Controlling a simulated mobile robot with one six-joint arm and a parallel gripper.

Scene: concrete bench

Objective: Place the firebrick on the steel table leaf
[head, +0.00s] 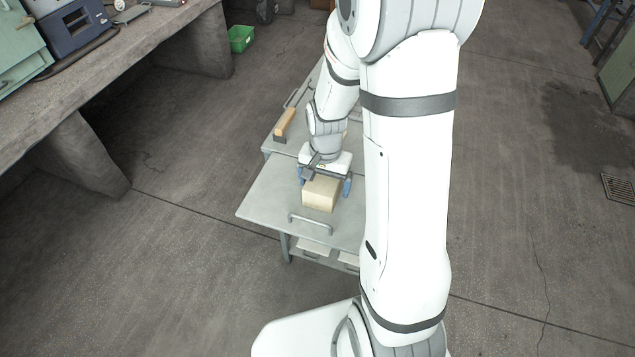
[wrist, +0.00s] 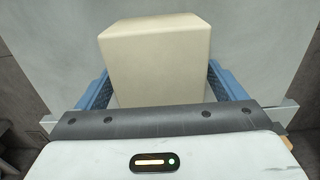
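The firebrick (head: 320,194), a cream block, is over the near part of the grey steel table leaf (head: 266,200) in the head view. It looks level and low, but I cannot tell whether its underside touches the leaf. My gripper (head: 325,183) comes down from behind it, with one blue finger along each side. In the wrist view the firebrick (wrist: 155,60) fills the space between the blue fingers of my gripper (wrist: 159,88). Both fingers look to be against its sides, and the brick hides part of them.
A handle (head: 310,222) stands up from the leaf in front of the firebrick. A tan wooden-looking piece (head: 285,122) lies on the table behind. A concrete bench (head: 110,65) stands at left, with a green bin (head: 240,39) on the floor beyond. The leaf's left side is clear.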

